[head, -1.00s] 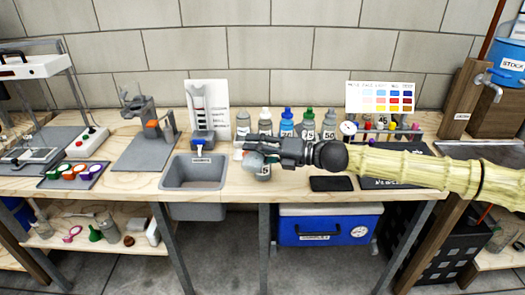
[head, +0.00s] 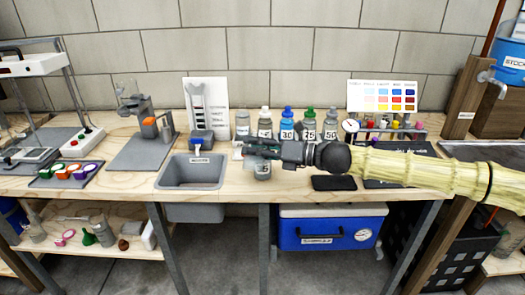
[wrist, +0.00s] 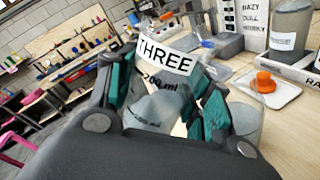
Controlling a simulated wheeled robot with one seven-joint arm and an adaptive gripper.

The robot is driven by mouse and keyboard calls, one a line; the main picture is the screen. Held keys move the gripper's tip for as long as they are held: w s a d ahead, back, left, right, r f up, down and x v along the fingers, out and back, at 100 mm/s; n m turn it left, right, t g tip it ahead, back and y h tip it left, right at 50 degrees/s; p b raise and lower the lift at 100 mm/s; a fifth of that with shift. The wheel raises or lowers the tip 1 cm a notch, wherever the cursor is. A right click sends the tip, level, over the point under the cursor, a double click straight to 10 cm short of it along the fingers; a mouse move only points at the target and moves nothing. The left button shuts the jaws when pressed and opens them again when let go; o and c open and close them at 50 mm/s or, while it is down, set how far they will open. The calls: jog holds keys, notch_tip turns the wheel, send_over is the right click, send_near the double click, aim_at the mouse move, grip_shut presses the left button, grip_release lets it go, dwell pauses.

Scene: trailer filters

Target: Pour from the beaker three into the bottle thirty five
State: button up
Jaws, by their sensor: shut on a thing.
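My gripper (head: 262,151) is above the front of the bench, just right of the sink. In the wrist view its teal fingers (wrist: 163,100) are shut on a clear beaker (wrist: 150,105) labelled THREE with volume marks. The beaker is mostly hidden by the gripper in the head view. A small grey container (head: 262,172) stands directly under the gripper; its label is too small to read surely, so I cannot tell if it is bottle thirty five. In the wrist view a translucent container (wrist: 248,120) shows beside the right finger. I see no liquid flowing.
Several numbered bottles (head: 287,131) stand in a row behind my gripper. The grey sink (head: 193,172) is to the left. A dark flat pad (head: 334,183) lies to the right. A white tray (wrist: 283,95) with an orange piece (wrist: 264,82) sits near the gripper.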

aim_at(255, 160)
jog(key=shift+s+a+f+n+b, duration=0.1)
jog(key=shift+s+f+n+b, duration=0.25)
jog(key=shift+f+n+b, duration=0.75)
jog(key=shift+s+a+f+n+b, duration=0.25)
jog(key=shift+f+b, duration=0.4)
jog(key=shift+b, duration=0.9)
jog(key=shift+s+f+n+b, duration=0.5)
jog(key=shift+f+b, duration=0.4)
jog(key=shift+b, duration=0.45)
jog(key=n+b, duration=0.2)
jog(key=b, duration=0.1)
jog(key=s+f+n+b, duration=0.1)
jog(key=b, duration=0.1)
jog(key=shift+s+a+f+n+b, duration=0.1)
jog(key=shift+s+a+n+b, duration=0.1)
jog(key=shift+n+b, duration=0.2)
jog(key=shift+r, duration=0.25)
jog(key=shift+s+r+p, duration=0.1)
jog(key=shift+r+p, duration=1.6)
jog(key=shift+r, duration=0.7)
jog(key=shift+f, duration=0.1)
